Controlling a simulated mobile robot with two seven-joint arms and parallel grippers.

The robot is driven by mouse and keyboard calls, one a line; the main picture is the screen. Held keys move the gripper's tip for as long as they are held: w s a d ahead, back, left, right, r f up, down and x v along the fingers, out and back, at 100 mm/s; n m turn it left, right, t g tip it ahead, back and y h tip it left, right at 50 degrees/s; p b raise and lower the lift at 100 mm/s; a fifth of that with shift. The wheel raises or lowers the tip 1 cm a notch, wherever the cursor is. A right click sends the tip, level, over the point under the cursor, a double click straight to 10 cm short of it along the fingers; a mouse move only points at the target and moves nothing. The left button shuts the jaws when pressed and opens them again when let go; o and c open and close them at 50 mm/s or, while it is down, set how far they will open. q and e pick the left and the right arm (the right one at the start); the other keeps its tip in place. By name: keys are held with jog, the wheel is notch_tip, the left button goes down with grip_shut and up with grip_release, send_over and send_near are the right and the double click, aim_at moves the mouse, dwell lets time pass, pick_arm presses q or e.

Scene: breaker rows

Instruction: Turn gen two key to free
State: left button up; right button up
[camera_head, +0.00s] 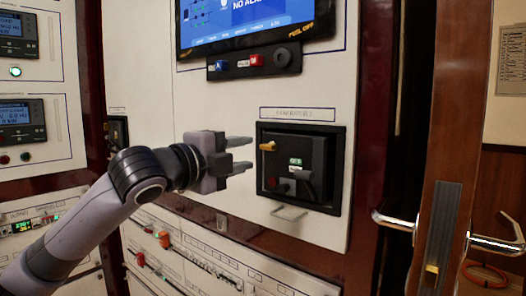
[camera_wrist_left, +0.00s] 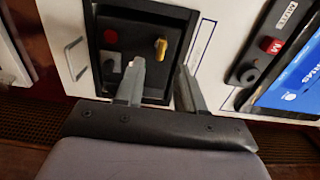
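The yellow key (camera_head: 268,146) sits at the upper left of a black breaker panel (camera_head: 330,205) under a label that seems to read "GENERATOR 2". It also shows in the left wrist view (camera_wrist_left: 160,46), sticking out from the panel face. My left gripper (camera_head: 248,154) is open and empty, just left of the key in the head view. In the left wrist view its fingers (camera_wrist_left: 161,70) are apart, with the key beyond and between their tips. I see no contact with the key. My right gripper is in neither view.
The breaker panel also has a green indicator (camera_head: 296,162), a dark lever and a red button (camera_wrist_left: 111,36). A metal handle (camera_head: 289,213) juts out below it. A screen (camera_head: 250,18) and knobs are above. A door with metal handles (camera_head: 394,222) stands at the right.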

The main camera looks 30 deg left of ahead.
aim_at(265, 148)
pick_arm(q)
jog(key=shift+w+d+p, duration=0.15)
jog(key=shift+w+p, duration=0.1)
jog(key=shift+w, duration=1.55)
jog(key=shift+w+d+p, duration=0.1)
jog(key=shift+w+p, duration=0.1)
jog(key=shift+w, duration=1.55)
jog(key=shift+c, duration=0.3)
grip_shut()
